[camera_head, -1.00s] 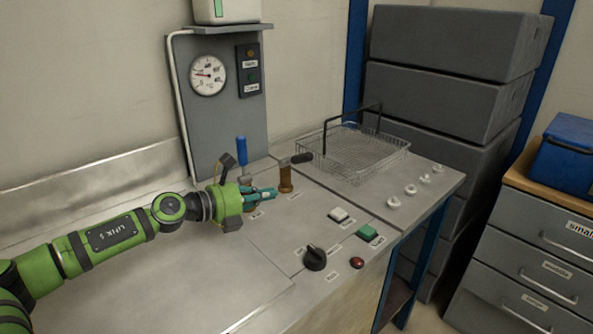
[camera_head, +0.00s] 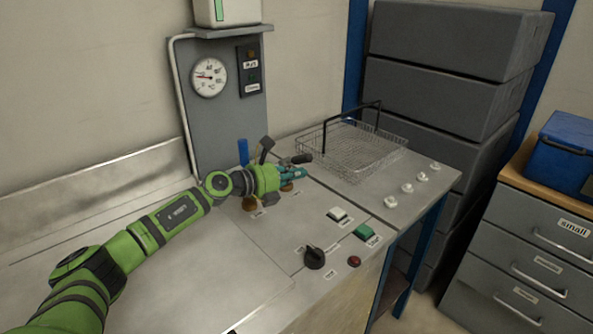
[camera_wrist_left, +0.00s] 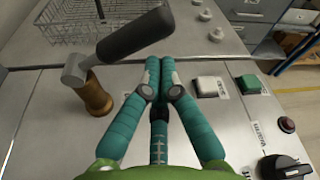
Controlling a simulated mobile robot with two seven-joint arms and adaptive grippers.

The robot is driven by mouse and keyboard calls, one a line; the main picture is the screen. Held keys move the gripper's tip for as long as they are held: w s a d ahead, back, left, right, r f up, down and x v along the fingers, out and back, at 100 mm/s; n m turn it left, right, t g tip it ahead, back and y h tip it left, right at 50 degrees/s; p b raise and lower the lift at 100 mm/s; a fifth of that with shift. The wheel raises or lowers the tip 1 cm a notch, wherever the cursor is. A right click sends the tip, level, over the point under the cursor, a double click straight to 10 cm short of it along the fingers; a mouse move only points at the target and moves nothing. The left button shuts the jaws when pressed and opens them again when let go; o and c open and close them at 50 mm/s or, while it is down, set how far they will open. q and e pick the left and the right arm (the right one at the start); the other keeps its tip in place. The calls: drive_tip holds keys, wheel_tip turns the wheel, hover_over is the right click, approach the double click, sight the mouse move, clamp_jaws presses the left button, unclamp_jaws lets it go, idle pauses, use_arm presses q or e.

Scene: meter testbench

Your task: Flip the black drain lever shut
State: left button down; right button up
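The black drain lever (camera_head: 301,158) stands on a brass valve body at the back of the bench. In the left wrist view its black handle (camera_wrist_left: 137,32) points to the upper right from a grey metal arm above the brass body (camera_wrist_left: 93,97). My left gripper (camera_head: 301,171) is beside the lever, hiding much of the valve body in the head view. In the left wrist view its teal fingers (camera_wrist_left: 160,62) are together with nothing seen between them. The fingertips are close to the handle's near side; I cannot tell whether they touch. My right gripper is not in view.
A blue-handled lever (camera_head: 243,151) stands behind my left arm. A wire basket (camera_head: 352,152) is just beyond the black lever. White (camera_head: 338,214) and green (camera_head: 366,231) buttons, a black knob (camera_head: 314,258) and a red button (camera_head: 354,261) are nearer the front.

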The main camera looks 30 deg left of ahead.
sight(301, 158)
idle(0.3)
use_arm(q)
drive_tip(key=r, duration=0.1)
drive_tip(key=a+r+n+p, duration=0.1)
drive_tip(key=r, duration=0.1)
drive_tip(key=shift+w+a+r+p, duration=0.1)
drive_tip(key=shift+w+a+p, duration=0.05)
drive_tip(key=shift+w+p, duration=0.15)
drive_tip(key=shift+a+r, duration=0.15)
drive_tip(key=shift+r, duration=0.05)
drive_tip(key=shift+f, duration=0.1)
